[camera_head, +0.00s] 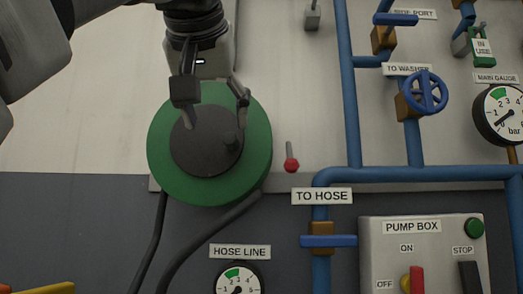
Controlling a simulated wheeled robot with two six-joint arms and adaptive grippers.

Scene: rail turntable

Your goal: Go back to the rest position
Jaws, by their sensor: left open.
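My left gripper (217,115) comes in from the upper left and is open. Its two fingers point down in front of a green disc (257,150) with a dark round hub (205,155). The fingertips overlap the hub's upper part in the picture; I cannot tell if they touch it. A small dark knob (232,143) stands out on the hub's right side, below the right fingertip. My right gripper is not in view.
Blue pipes (350,100) run up the wall on the right, with a blue handwheel (426,93) and a gauge (498,115). A pump box (430,250) sits lower right. A red-tipped lever (291,163) is right of the disc. Dark hoses (200,240) hang below.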

